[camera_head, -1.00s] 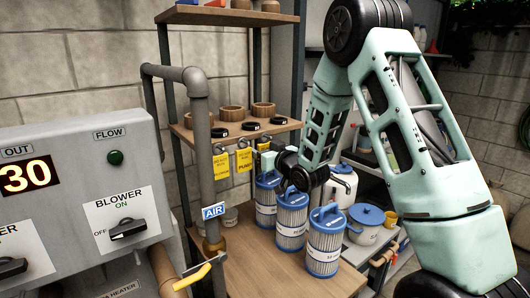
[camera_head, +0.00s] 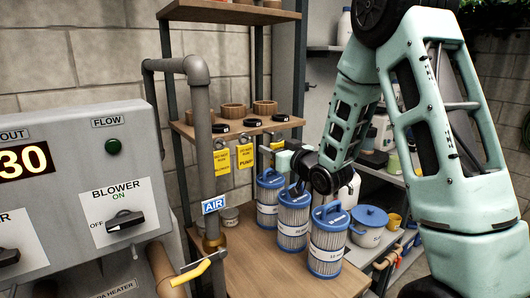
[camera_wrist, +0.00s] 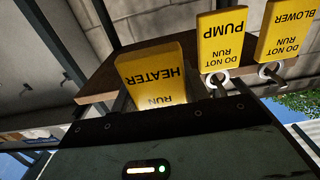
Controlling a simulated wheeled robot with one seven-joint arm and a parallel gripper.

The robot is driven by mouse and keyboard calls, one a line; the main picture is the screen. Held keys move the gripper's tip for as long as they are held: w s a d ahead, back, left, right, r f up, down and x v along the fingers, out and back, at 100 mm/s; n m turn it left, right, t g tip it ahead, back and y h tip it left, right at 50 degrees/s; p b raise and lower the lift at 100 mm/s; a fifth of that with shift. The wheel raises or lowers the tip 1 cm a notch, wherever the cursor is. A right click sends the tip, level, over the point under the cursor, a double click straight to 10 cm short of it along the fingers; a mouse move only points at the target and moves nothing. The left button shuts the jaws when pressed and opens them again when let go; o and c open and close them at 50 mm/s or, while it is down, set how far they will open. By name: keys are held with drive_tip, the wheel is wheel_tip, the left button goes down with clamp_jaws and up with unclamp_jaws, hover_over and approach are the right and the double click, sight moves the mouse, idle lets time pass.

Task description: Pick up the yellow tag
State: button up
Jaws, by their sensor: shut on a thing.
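Three yellow tags are in view. The tag reading HEATER (camera_wrist: 152,66) is at my gripper (camera_head: 281,157); its lower-pictured end meets the dark gripper edge in the wrist view. In the head view, only a small yellow part of it (camera_head: 277,145) shows beside the pale jaws. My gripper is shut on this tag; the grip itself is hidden. The PUMP tag (camera_head: 245,157) hangs below the shelf's front edge, and the BLOWER tag (camera_head: 221,161) hangs left of it. In the wrist view, PUMP (camera_wrist: 221,42) and BLOWER (camera_wrist: 287,30) appear upside down near metal rings.
The wooden shelf (camera_head: 200,134) holds pots and black caps. Below my gripper stand blue-lidded filter cartridges (camera_head: 327,240) on a wooden surface. A grey vertical pipe (camera_head: 201,130) and the control panel (camera_head: 75,190) are on the left.

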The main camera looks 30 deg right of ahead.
drive_tip(key=s+b, duration=1.2)
drive_tip(key=b, duration=0.2)
drive_tip(key=shift+s+d, duration=0.2)
drive_tip(key=shift+s, duration=0.1)
idle(0.4)
